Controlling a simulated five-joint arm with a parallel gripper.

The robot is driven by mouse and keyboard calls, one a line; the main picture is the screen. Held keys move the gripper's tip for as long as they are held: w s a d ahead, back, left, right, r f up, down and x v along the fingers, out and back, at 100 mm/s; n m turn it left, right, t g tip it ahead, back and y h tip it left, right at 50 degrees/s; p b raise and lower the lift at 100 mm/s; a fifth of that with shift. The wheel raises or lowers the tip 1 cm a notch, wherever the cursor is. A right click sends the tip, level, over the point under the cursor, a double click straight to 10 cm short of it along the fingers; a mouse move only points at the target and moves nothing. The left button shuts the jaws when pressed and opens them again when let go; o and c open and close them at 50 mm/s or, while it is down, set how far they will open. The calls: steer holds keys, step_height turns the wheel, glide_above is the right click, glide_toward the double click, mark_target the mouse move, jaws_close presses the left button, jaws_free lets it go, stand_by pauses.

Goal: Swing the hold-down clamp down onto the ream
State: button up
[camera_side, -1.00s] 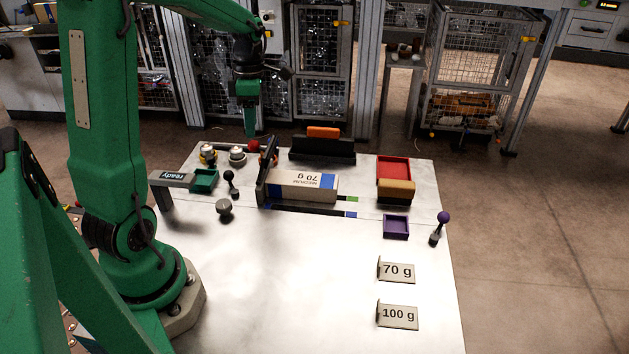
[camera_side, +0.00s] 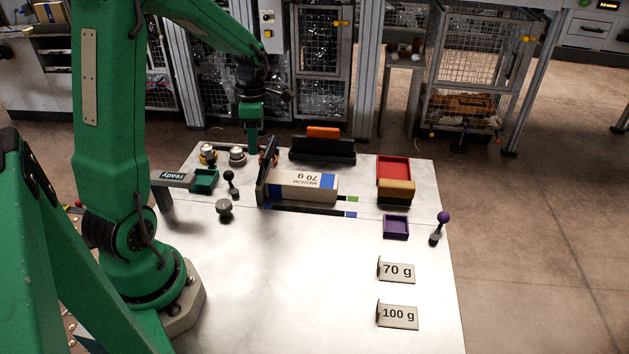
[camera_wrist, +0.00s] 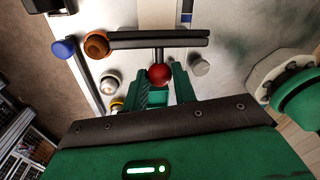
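Contact with the knob cannot be told. In the side view my gripper hides the knob.
A green tray (camera_side: 205,180) and black-knobbed lever (camera_side: 230,185) are nearer. A black holder with an orange block (camera_side: 323,132) stands behind the ream. Red (camera_side: 393,169) and purple (camera_side: 396,227) trays are right.

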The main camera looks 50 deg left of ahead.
jaws_close()
steer(key=shift+w+d+r, duration=0.1)
steer(key=shift+w+d, duration=0.3)
steer(key=shift+w, duration=0.1)
steer(key=o, duration=0.9)
jaws_free()
steer(key=shift+r, duration=0.15)
step_height(320, 180, up, 8)
steer(key=w, duration=0.1)
steer(key=shift+a+f, duration=0.25)
steer(key=shift+a, duration=0.05)
